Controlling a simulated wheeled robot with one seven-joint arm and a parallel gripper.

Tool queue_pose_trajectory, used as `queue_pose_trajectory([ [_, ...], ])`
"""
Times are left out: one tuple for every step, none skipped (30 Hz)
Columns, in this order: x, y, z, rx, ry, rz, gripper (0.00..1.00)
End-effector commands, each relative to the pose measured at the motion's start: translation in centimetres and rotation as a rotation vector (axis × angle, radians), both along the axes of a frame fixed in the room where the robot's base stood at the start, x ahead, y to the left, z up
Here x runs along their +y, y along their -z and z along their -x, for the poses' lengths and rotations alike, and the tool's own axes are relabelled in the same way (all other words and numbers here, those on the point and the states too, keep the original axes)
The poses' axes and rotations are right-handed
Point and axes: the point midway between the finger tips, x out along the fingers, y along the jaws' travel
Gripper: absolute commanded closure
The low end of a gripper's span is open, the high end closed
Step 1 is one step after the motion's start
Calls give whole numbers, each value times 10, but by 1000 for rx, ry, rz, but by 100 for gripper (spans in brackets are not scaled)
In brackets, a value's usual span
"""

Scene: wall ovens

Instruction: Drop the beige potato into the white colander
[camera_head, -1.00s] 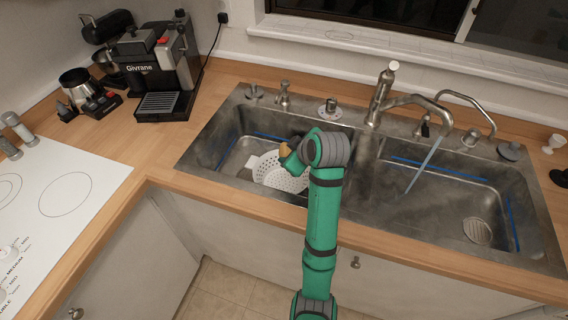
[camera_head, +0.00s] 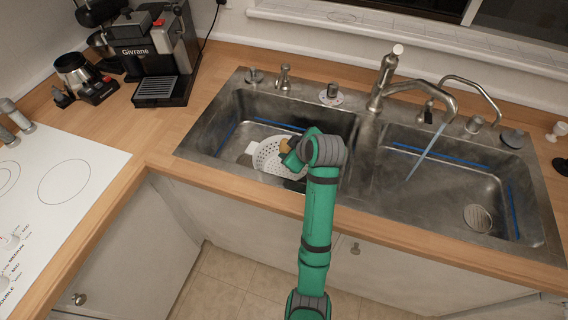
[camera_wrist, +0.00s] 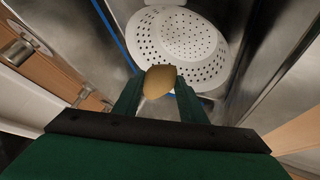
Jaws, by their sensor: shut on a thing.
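The beige potato (camera_wrist: 159,82) is held between the two green fingers of my gripper (camera_wrist: 158,98) in the wrist view. In the head view the potato (camera_head: 285,146) shows just at the tip of my gripper (camera_head: 288,153), partly hidden by it. The white colander (camera_wrist: 178,42), with many holes, lies in the left sink basin. In the head view the colander (camera_head: 266,158) is partly hidden behind my gripper. In the wrist view the potato overlaps the colander's near rim. I cannot tell its exact height above the colander.
The left basin (camera_head: 225,138) has steel walls around the colander. Water runs from the tap (camera_head: 440,104) into the right basin (camera_head: 440,190). A coffee machine (camera_head: 150,55) stands on the wooden counter at the left, behind a white hob (camera_head: 65,180).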

Motion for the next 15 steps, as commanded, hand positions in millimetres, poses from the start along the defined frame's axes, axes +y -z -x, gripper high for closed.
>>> queue_pose_trajectory([
  [-1,0,0,0,1,0,90],
  [-1,0,0,0,1,0,90],
  [-1,0,0,0,1,0,90],
  [-1,0,0,0,1,0,90],
  [-1,0,0,0,1,0,90],
  [-1,0,0,0,1,0,58],
  [-1,0,0,0,1,0,50],
  [-1,0,0,0,1,0,43],
  [-1,0,0,0,1,0,41],
  [-1,0,0,0,2,0,41],
  [-1,0,0,0,2,0,41],
  [-1,0,0,0,2,0,41],
  [-1,0,0,0,2,0,41],
  [-1,0,0,0,2,0,41],
  [-1,0,0,0,2,0,41],
])
